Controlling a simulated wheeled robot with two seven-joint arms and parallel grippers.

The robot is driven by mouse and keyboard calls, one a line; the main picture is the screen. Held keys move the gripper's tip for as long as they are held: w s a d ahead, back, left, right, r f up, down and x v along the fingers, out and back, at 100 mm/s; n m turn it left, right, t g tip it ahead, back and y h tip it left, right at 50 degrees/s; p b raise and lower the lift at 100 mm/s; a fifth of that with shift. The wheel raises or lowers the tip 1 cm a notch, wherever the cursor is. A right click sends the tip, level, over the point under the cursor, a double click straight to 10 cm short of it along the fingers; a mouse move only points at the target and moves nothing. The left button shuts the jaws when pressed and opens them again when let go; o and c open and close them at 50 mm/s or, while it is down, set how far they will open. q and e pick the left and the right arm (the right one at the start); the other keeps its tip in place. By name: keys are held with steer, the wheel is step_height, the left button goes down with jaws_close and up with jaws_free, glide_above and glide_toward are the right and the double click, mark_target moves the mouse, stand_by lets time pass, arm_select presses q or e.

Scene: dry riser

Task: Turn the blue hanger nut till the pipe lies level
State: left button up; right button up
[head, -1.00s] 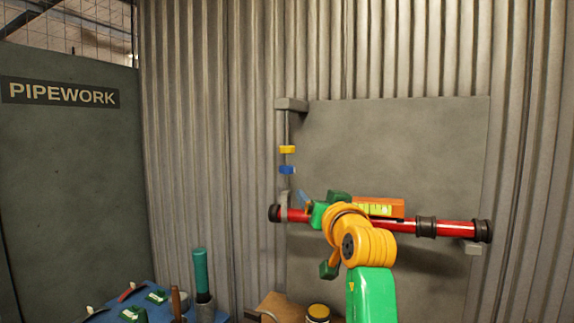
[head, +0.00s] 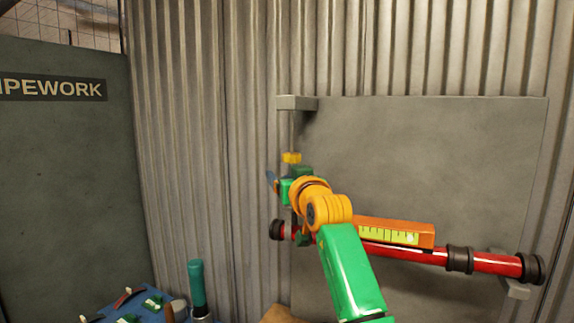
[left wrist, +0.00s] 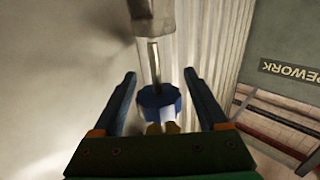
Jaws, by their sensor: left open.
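The red pipe (head: 400,252) has black end collars and runs along the grey board, its right end lower in the head view. An orange spirit level (head: 425,233) with a yellow-green scale lies on it; I cannot read the bubble. The blue hanger nut (left wrist: 158,101) shows in the left wrist view on a thin rod, between my fingers with gaps on both sides. In the head view my left gripper (head: 286,190) hides it. That gripper is open, also in the left wrist view (left wrist: 162,103). My right gripper is out of view.
A grey bracket (head: 296,102) holds the rod's top against the corrugated wall (head: 200,130). A lower support (head: 515,290) is under the pipe's right end. A blue surface with tools, including a teal-handled one (head: 197,285), stands at the lower left.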

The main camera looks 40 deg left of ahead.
arm_select(q)
steer(key=shift+d, duration=0.1)
jaws_close()
steer(key=shift+w+d+m+t+h+p, duration=0.15)
steer(key=shift+d+m+t+h, duration=0.75)
steer(key=shift+m+h, duration=2.65)
steer(key=shift+w+d+m+t+h+p, duration=0.15)
steer(key=shift+d+m+t+h, duration=0.7)
steer(key=shift+m+h, duration=2.7)
steer(key=shift+w+d+m+t+h+p, duration=0.25)
steer(key=shift+m+t+h, duration=1.45)
steer(key=shift+h, duration=3.4)
